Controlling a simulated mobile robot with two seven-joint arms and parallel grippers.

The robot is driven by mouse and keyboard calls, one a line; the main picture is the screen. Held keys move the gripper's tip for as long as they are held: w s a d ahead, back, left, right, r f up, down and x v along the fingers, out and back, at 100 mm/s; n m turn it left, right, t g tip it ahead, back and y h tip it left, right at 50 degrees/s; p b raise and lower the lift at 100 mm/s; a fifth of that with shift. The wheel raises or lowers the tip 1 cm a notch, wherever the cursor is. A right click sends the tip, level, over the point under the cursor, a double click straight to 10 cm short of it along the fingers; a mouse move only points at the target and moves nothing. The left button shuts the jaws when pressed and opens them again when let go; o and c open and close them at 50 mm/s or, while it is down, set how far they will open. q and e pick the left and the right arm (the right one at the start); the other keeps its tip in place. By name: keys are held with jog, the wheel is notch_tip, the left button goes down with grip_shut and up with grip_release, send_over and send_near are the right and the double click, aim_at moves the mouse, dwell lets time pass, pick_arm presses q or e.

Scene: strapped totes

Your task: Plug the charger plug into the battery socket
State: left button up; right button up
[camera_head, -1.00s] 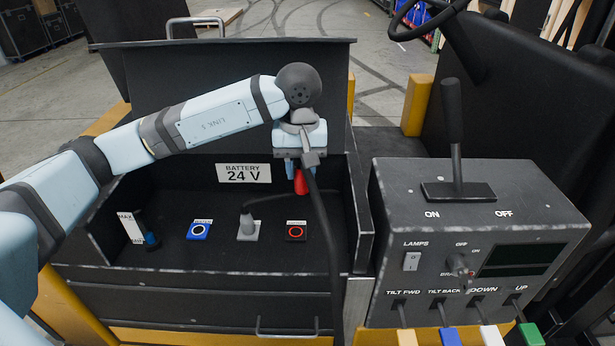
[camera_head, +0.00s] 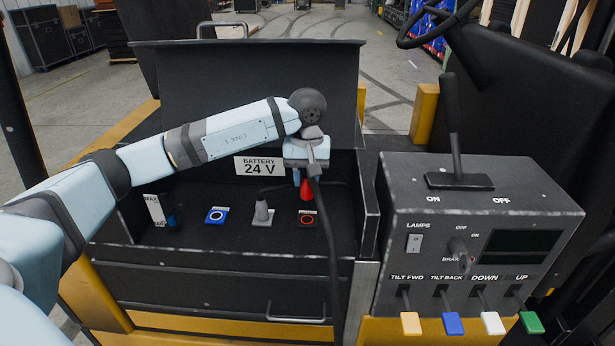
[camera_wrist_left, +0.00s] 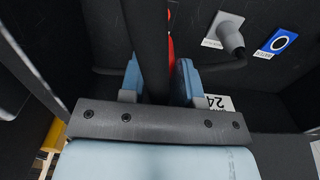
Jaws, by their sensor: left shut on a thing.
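My left gripper (camera_head: 305,178) is shut on the red charger plug (camera_head: 306,190) and holds it nose down in the battery box. The plug's red body also shows between the fingers in the left wrist view (camera_wrist_left: 171,46), partly hidden by its thick black cable. A red-ringed socket (camera_head: 307,219) lies on the box floor just below the plug, with a small gap seeming to remain between them. A blue-ringed socket (camera_head: 215,215) lies to the left. A grey connector (camera_head: 262,212) with a black cable stands upright between the two sockets. My right gripper is out of view.
The battery box (camera_head: 245,246) has an open lid behind and raised side walls. A "BATTERY 24 V" label (camera_head: 259,166) is on its back wall. A control console (camera_head: 480,200) with levers stands close on the right. The plug's cable (camera_head: 332,260) hangs over the front edge.

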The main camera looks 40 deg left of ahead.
aim_at(307, 197)
pick_arm(q)
jog(key=shift+f+b, duration=1.25)
jog(key=shift+f, duration=1.6)
jog(key=shift+b, duration=0.65)
jog(key=shift+f+b, duration=0.45)
jog(key=shift+f, duration=0.1)
jog(key=o, duration=1)
